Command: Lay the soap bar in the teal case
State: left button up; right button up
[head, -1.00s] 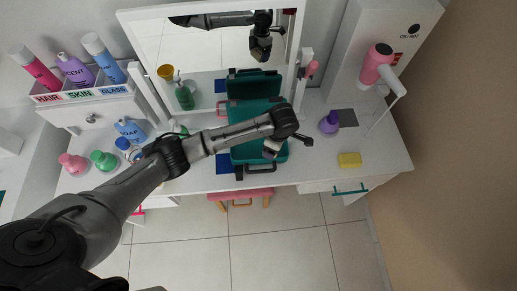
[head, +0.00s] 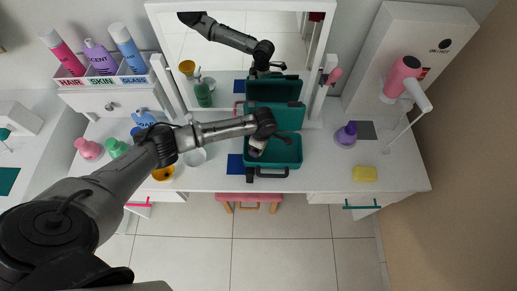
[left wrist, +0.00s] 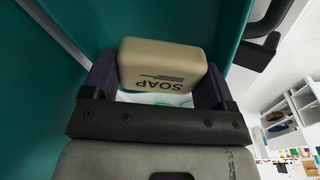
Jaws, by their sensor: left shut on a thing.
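The teal case (head: 286,155) stands open on the white dresser top, its lid (head: 271,90) raised toward the mirror. My left gripper (head: 257,151) is over the left part of the case's lower half. It is shut on the beige soap bar (left wrist: 161,66), which shows the word SOAP upside down in the left wrist view. Teal case walls surround the bar in that view. In the head view the arm hides most of the bar, and I cannot tell whether it touches the case floor. My right gripper is not in view.
A pink hair dryer (head: 403,76) stands farther right. A blue mat (head: 235,164) shows at the case's left. A pink stool (head: 249,197) is below the front edge.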

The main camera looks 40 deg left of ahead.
pick_arm(q)
notch_tip(320, 180, down, 4)
jog(key=shift+r+b, duration=0.2)
jog(key=shift+b, duration=0.3)
jog(key=shift+f, duration=0.15)
jog(key=shift+f, duration=0.15)
jog(key=o, duration=0.7)
jog(key=shift+o, duration=0.2)
